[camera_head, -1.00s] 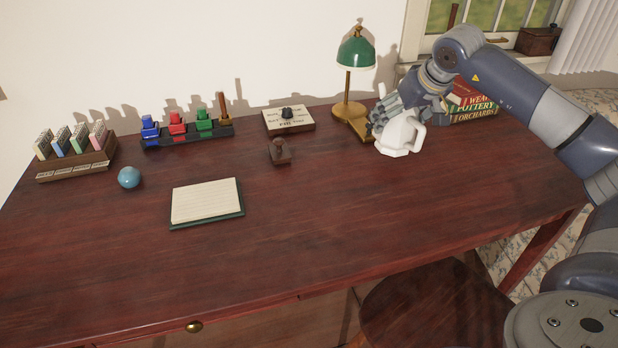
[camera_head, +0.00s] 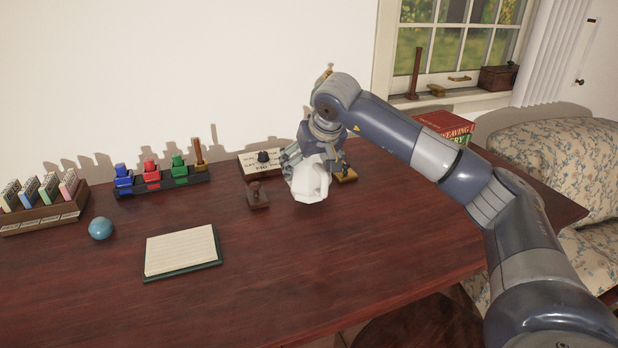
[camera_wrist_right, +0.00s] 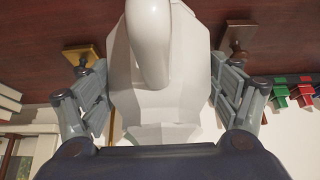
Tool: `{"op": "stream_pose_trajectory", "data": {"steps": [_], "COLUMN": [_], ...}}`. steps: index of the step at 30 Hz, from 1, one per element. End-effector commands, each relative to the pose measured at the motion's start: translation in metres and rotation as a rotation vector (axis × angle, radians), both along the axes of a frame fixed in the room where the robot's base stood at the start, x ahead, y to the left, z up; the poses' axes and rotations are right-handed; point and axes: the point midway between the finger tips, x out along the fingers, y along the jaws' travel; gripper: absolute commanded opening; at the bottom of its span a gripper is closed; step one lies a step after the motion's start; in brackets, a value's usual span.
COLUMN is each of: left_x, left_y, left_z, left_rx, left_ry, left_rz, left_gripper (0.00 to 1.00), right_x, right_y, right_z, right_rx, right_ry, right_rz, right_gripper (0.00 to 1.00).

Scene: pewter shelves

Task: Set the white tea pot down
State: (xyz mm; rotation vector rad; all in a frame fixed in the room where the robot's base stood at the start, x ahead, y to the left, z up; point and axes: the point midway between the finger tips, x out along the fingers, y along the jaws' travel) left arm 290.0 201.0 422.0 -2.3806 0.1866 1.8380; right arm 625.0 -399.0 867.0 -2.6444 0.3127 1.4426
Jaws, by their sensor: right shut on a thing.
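The white faceted tea pot (camera_head: 309,183) is near the back of the dark red desk (camera_head: 300,260), between the wooden stamp (camera_head: 258,195) and the brass lamp base (camera_head: 346,176). My right gripper (camera_head: 314,160) reaches in from the right and is shut around the tea pot. In the right wrist view, the fingers press on both sides of the tea pot (camera_wrist_right: 185,70), with a curved handle or spout towards the camera. I cannot tell whether its bottom touches the desk. My left gripper is not in view.
A calendar block (camera_head: 262,163) is behind the stamp. Red books (camera_head: 445,126) are at the back right. The desk's front middle is clear.

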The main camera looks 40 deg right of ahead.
Motion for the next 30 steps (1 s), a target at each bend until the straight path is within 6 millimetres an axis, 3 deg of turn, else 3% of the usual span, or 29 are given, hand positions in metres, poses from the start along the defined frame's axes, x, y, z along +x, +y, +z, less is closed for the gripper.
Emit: {"op": "stream_pose_trajectory", "data": {"steps": [2, 9, 17, 18, 19, 20, 30], "left_x": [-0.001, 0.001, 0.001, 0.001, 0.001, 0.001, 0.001], "left_y": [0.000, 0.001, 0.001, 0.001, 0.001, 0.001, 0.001], "left_z": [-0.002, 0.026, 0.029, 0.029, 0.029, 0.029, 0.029], "left_rx": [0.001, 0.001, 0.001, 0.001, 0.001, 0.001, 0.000], "left_ry": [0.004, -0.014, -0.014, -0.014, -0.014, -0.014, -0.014], "left_rz": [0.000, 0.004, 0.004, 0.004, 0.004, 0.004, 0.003], "left_gripper": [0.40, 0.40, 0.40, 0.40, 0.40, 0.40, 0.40], "right_x": [0.001, 0.001, 0.001, 0.000, 0.000, 0.000, 0.000], "right_y": [0.000, 0.000, 0.000, 0.000, 0.000, 0.000, 0.000], "right_z": [-0.004, -0.031, -0.033, -0.035, -0.035, -0.035, -0.035], "right_rx": [-0.001, 0.001, 0.001, 0.000, 0.000, 0.000, 0.000], "right_ry": [-0.004, -0.004, -0.005, 0.001, 0.001, 0.001, 0.000], "right_rz": [-0.001, -0.001, -0.001, -0.001, -0.001, -0.001, -0.001], "right_gripper": [0.39, 0.39, 0.39, 0.89, 0.96, 1.00, 1.00]}}
